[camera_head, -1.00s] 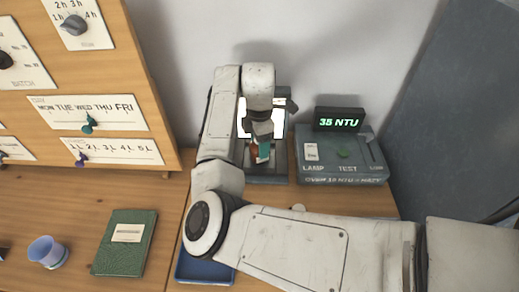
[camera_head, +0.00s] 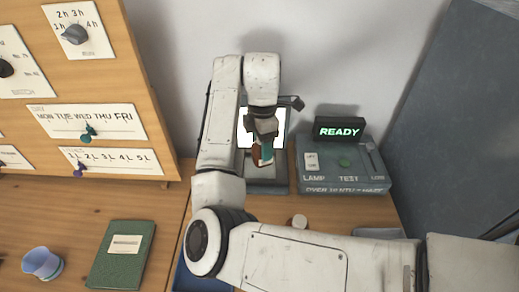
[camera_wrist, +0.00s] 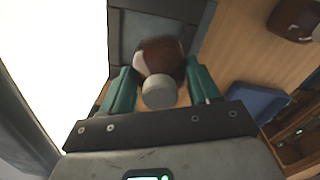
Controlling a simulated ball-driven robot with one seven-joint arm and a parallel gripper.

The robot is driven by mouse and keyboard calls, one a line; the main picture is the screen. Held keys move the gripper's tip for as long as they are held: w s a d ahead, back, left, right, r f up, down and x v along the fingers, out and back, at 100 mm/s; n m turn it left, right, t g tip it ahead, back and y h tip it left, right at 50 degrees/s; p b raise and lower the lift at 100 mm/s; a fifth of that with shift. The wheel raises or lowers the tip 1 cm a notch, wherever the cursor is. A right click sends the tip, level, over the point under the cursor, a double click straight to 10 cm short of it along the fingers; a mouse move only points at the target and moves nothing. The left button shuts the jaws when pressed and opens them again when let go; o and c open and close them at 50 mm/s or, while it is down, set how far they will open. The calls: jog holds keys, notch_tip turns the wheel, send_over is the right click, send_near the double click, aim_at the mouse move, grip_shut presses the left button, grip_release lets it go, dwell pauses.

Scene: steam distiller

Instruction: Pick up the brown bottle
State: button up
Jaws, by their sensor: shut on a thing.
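A brown bottle (camera_wrist: 160,57) with a white cap (camera_wrist: 159,92) and a pale label is between the green fingers of my gripper (camera_wrist: 162,90) in the wrist view. The fingers are shut on it from both sides. In the head view the bottle (camera_head: 256,159) shows only in part beside the green fingers of my gripper (camera_head: 266,151). It is in front of a lit white panel on a dark grey stand (camera_head: 268,187). Whether its base touches the stand cannot be told.
A grey box (camera_head: 343,178) with a display reading READY (camera_head: 339,129) stands right of the stand. A second brown bottle (camera_wrist: 293,18) and a blue tray (camera_wrist: 258,101) show in the wrist view. A green book (camera_head: 121,256) and bluish cup (camera_head: 42,262) lie left.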

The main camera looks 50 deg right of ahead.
jog(key=s+r, duration=0.1)
jog(key=r, duration=0.1)
jog(key=s+a+r+p, duration=0.1)
jog(key=r, duration=0.1)
jog(key=shift+s+a, duration=0.1)
jog(key=shift+a, duration=0.1)
jog(key=s+a+r, duration=0.3)
jog(key=s+a, duration=0.1)
jog(key=s, duration=0.4)
jog(key=shift+s+r+p, duration=0.3)
jog(key=shift+r+p, duration=0.1)
jog(key=shift+p, duration=0.05)
